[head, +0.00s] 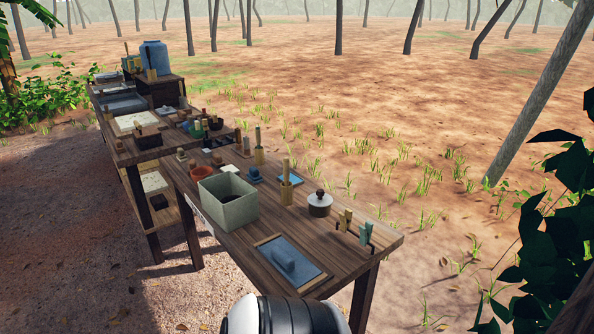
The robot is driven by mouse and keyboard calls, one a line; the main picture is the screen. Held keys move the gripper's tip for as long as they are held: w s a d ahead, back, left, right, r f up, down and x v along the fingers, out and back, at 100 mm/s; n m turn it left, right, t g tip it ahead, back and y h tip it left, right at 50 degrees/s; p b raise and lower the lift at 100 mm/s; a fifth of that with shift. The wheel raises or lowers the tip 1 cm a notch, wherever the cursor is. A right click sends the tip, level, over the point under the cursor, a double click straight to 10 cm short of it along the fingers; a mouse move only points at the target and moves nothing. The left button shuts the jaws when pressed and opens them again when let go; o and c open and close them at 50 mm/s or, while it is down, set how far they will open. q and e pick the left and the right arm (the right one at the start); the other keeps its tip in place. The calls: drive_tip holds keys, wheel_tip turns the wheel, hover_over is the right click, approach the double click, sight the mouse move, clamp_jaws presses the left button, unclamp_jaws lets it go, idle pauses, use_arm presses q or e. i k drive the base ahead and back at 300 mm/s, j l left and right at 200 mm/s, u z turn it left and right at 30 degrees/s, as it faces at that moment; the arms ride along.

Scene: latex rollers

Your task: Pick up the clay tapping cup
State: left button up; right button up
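The clay tapping cup (202,173) is a small reddish-orange cup. It stands on the near wooden table (262,232), just behind the left corner of a grey-green box that partly covers its lower side. Neither of my grippers shows in the head view, so no gripper is seen near the cup.
The square grey-green box (238,213) stands in front of the cup. A blue tray (297,271) with a blue block, a white lidded pot (319,205) and bamboo holders (287,192) share the table. A second cluttered table (123,154) stands behind at left. Dirt ground surrounds them.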

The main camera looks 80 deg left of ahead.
sight(199, 173)
drive_tip(key=u, duration=3.3)
drive_tip(key=i+j+z, duration=0.1)
drive_tip(key=z, duration=0.35)
drive_tip(key=i+j+z, duration=0.1)
drive_tip(key=z, duration=0.35)
drive_tip(key=i+j+z, duration=0.1)
drive_tip(key=z, duration=0.35)
drive_tip(key=i+j+z, duration=0.3)
drive_tip(key=j, duration=0.55)
drive_tip(key=j+z, duration=0.25)
drive_tip(key=j, duration=0.65)
drive_tip(key=i+j+z, duration=0.1)
drive_tip(key=j+z, duration=0.2)
drive_tip(key=j, duration=0.65)
